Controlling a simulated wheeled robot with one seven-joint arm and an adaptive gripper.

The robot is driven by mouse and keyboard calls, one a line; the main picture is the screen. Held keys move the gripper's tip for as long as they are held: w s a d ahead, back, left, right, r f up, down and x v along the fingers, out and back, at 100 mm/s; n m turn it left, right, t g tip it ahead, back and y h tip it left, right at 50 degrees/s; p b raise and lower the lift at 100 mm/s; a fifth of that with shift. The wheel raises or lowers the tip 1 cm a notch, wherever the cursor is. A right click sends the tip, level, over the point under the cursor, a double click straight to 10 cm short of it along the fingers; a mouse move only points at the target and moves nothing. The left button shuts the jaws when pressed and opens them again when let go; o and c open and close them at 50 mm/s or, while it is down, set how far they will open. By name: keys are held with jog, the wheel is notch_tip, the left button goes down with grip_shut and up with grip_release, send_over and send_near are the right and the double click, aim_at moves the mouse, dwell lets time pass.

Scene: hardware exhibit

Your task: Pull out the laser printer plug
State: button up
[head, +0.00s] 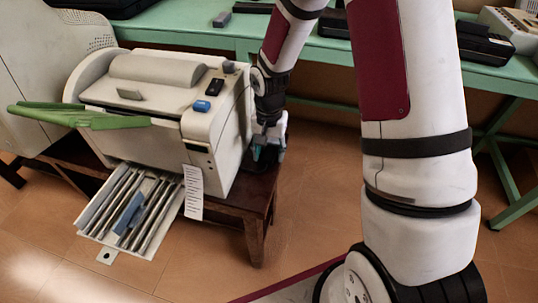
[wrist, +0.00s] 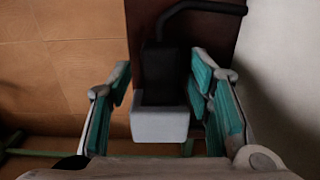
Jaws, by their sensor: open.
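The laser printer (head: 165,95) is a cream machine on a low dark wooden table in the head view. My gripper (head: 268,143) is low at the printer's right side, over the table. In the wrist view my gripper (wrist: 160,84) is open, with one teal-padded finger on each side of a black plug (wrist: 160,72). The plug meets a pale grey block (wrist: 160,125), which looks like its socket. A black cable (wrist: 205,8) bends off from the plug to the right. The right finger looks closer to the plug than the left; neither clearly touches it. The plug is hidden in the head view.
The wooden table (head: 262,205) ends just right of my gripper. A green bench (head: 185,28) with several devices runs behind. A green tray (head: 75,117) juts from the printer's left, and a slatted metal tray (head: 110,232) extends in front. Open tiled floor (head: 310,190) lies to the right.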

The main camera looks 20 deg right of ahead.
aim_at(266, 170)
jog(key=shift+f, duration=0.35)
jog(key=shift+c, duration=0.6)
grip_shut()
jog(key=shift+s+a, duration=0.55)
jog(key=shift+s, duration=0.15)
jog(key=shift+s+a, duration=0.5)
jog(key=shift+s, duration=0.2)
jog(key=shift+o, duration=0.6)
grip_release()
